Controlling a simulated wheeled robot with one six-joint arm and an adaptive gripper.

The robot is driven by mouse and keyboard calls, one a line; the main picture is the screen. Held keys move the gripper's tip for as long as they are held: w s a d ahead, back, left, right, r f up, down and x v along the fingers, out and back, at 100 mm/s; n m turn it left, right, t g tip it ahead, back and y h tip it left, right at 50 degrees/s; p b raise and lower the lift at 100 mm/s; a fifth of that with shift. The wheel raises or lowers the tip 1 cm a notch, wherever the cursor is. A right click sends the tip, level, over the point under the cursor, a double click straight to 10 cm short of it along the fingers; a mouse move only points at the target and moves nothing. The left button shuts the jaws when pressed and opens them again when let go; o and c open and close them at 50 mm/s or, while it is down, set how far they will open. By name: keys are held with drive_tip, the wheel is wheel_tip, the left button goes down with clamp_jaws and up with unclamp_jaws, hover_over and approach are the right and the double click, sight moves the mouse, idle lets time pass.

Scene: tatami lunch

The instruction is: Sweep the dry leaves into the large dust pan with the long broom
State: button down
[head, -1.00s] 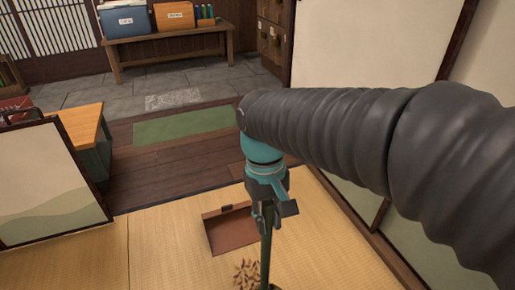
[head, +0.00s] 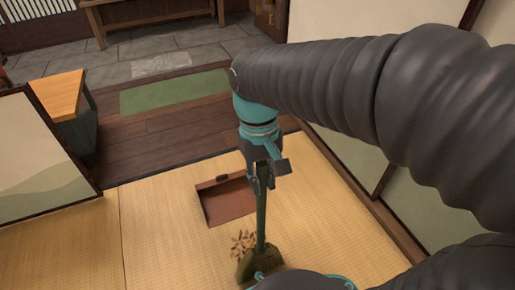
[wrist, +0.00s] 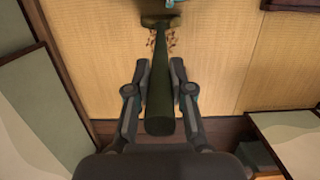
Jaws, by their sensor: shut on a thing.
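My gripper (head: 262,182) is shut on the upper part of the broom's dark green handle (head: 261,215). The broom stands nearly upright, with its head (head: 257,263) low at the tatami, partly covered by my own parts. The handle also runs up the middle of the wrist view (wrist: 159,85), between my fingers (wrist: 159,95). A small heap of brown dry leaves (head: 242,240) lies on the tatami beside the broom head. Some leaves (wrist: 173,40) show beside the handle in the wrist view. The reddish-brown dust pan (head: 226,201) lies beyond the leaves, slightly left.
A sliding panel (head: 45,145) stands on the left, and wall panels (head: 350,150) line the right. A dark wooden floor (head: 165,150) with a green mat (head: 170,95) lies beyond the tatami. The tatami (head: 160,240) left of the leaves is clear.

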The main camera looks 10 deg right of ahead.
drive_tip(key=shift+f+b, duration=0.5)
drive_tip(key=shift+f, duration=0.3)
drive_tip(key=shift+w+a+r, duration=0.1)
drive_tip(key=shift+w+r, duration=0.05)
drive_tip(key=shift+w, duration=0.15)
drive_tip(key=shift+w+a+p, duration=2)
drive_tip(key=shift+w+p, duration=0.6)
drive_tip(key=shift+w, duration=4.3)
drive_tip(key=shift+w+a+p, duration=1.95)
drive_tip(key=shift+w+p, duration=0.6)
drive_tip(key=shift+w, duration=4.3)
wheel_tip(320, 180, up, 7)
drive_tip(key=s+p, duration=0.2)
drive_tip(key=p, duration=0.1)
drive_tip(key=shift+s+d, duration=0.4)
